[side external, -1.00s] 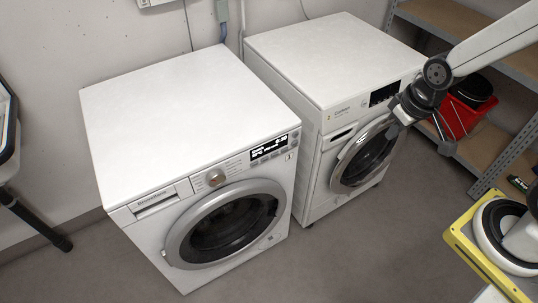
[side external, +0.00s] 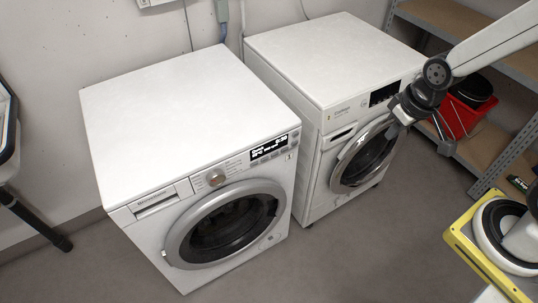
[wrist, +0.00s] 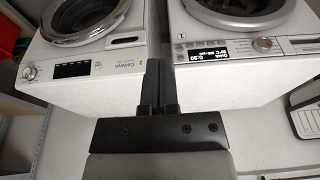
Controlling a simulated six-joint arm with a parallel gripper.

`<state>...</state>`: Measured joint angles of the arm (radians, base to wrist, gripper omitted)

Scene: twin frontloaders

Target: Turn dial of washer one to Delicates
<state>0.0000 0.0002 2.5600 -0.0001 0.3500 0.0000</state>
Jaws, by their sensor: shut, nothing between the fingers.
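Two white front-loading washers stand side by side. The left washer (side external: 165,125) in the side view has a silver dial (side external: 215,178) and a lit display (side external: 268,148). In the wrist view this washer is at the right, with its dial (wrist: 263,43) and a display (wrist: 223,54) that seems to read "Quick 0:30". The other washer (side external: 325,60) has a dial (wrist: 30,72) in the wrist view; my arm hides it in the side view. My gripper (side external: 397,128) is in front of that washer's panel side. In the wrist view its fingers (wrist: 160,72) are together and empty, apart from both dials.
Shelves (side external: 485,30) and a red bucket (side external: 462,115) stand at the right. A narrow gap separates the washers. The grey floor (side external: 350,255) in front is clear, with a yellow-edged base (side external: 465,245) at the far right.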

